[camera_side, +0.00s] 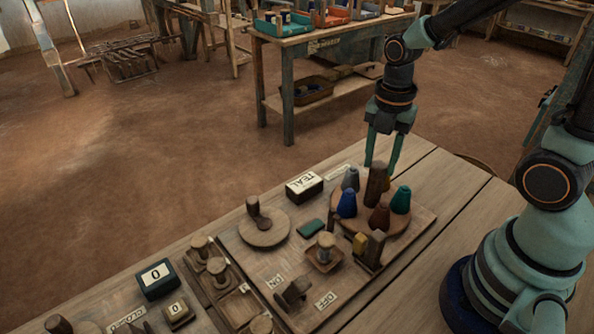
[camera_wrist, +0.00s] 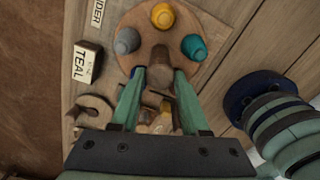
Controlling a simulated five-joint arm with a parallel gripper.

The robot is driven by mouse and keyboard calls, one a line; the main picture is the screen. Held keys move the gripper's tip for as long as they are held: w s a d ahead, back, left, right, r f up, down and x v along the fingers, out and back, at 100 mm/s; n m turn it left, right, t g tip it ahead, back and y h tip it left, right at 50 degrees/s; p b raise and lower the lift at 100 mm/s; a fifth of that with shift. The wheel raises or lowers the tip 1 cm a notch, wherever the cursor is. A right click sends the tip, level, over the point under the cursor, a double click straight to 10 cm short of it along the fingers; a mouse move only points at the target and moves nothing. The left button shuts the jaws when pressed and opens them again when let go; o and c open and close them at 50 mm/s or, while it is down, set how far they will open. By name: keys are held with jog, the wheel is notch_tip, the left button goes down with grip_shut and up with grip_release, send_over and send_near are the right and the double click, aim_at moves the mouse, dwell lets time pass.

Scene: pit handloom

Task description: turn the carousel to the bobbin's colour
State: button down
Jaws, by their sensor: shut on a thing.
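The round wooden carousel (camera_side: 345,222) carries several coloured cones around a dark central post (camera_side: 376,188). The side view shows a grey cone (camera_side: 351,179), a blue cone (camera_side: 347,204), a brown-red cone (camera_side: 379,219) and a teal cone (camera_side: 400,200). The wrist view shows grey (camera_wrist: 127,41), yellow (camera_wrist: 162,16) and teal (camera_wrist: 194,47) cones beyond the post (camera_wrist: 160,57). My gripper (camera_side: 381,164) points down from above, its fingers shut on the post, one on either side. A dark block labelled TEAL (camera_side: 304,187) stands left of the carousel. The fingers hide part of the carousel's near side.
A yellow block (camera_side: 360,243) and an upright wooden piece (camera_side: 375,249) stand at the carousel's front. A flat teal piece (camera_side: 312,228), a round wooden dial with a knob (camera_side: 264,230) and a lever between ON and OFF labels (camera_side: 293,291) share the board.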

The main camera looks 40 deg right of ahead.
jog(key=shift+r+n, duration=0.1)
jog(key=shift+n, duration=1.4)
jog(key=shift+c, duration=2)
grip_release()
notch_tip(320, 180, up, 12)
